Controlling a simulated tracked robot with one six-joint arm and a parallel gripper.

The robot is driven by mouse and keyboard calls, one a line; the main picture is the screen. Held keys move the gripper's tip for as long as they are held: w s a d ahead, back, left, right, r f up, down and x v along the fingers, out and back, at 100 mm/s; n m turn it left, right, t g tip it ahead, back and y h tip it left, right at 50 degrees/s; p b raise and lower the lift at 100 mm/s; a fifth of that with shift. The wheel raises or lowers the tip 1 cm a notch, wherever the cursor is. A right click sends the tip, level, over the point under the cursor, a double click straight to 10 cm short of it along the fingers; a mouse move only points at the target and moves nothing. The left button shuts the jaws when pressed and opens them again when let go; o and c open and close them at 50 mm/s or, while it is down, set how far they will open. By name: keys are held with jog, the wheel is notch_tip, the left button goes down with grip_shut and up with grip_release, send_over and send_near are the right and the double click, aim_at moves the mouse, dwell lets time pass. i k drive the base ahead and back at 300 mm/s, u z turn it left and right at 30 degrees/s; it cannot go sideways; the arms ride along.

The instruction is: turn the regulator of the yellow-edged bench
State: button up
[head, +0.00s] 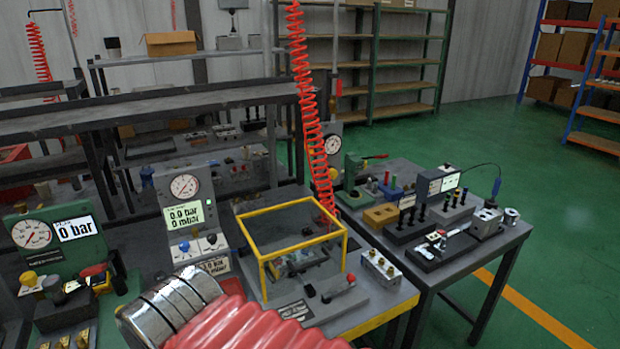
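The yellow-edged bench (384,316) stands at the lower middle of the head view, with its yellow strip along the front right edge. On its left side is a grey panel with a round dial gauge (184,186) and a lit display (185,216) reading 0.0 bar and 0 mbar. I cannot tell for sure which knob is the regulator. A red ribbed sleeve and a silvery cylinder, apparently my arm, cover the bench's lower left. My gripper's fingers are not in view.
A red coiled hose (312,130) hangs behind. A green-panel station (62,236) is at left, another bench (440,262) at right. Green floor is free at far right.

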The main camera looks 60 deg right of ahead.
aim_at(335, 173)
jog(key=u, duration=1.2)
jog(key=k, duration=1.15)
jog(key=z, duration=1.5)
jog(key=i, duration=0.3)
jog(key=z, duration=0.05)
